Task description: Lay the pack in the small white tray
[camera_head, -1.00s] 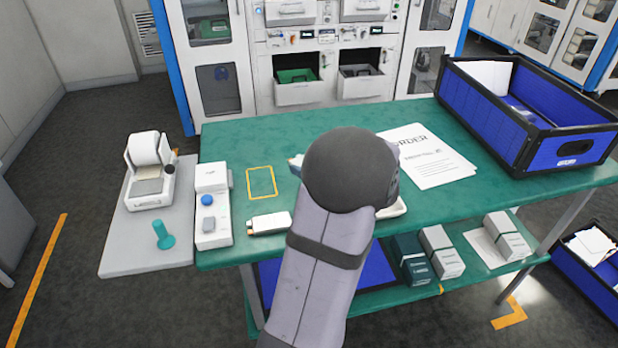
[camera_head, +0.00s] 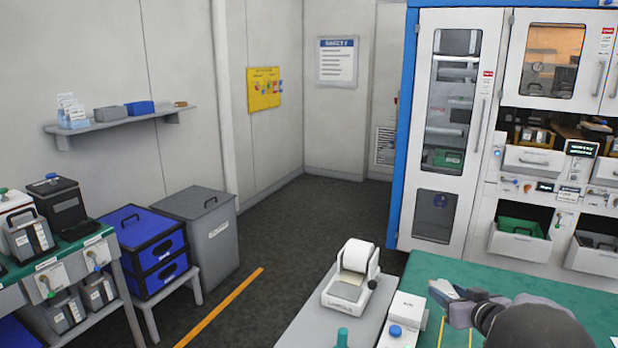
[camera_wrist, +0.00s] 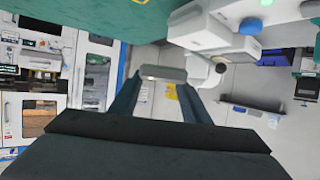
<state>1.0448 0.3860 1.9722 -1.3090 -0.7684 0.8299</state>
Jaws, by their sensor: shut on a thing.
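My gripper (camera_head: 460,304) is at the lower right of the head view, above the green table beside the white device with a blue button. In the wrist view its two dark fingers (camera_wrist: 160,88) are shut on a pale grey pack (camera_wrist: 163,73), seen nearly edge-on between the fingertips. In the head view the pack (camera_head: 444,290) is small and partly hidden by the fingers. The small white tray cannot be made out in either view now.
The white device (camera_head: 402,312) stands at the left end of the green table (camera_head: 490,272). Left of it, a white roll dispenser (camera_head: 352,282) and a teal peg (camera_head: 342,337) stand on a grey side surface (camera_head: 305,325). A tall cabinet (camera_head: 505,60) rises behind.

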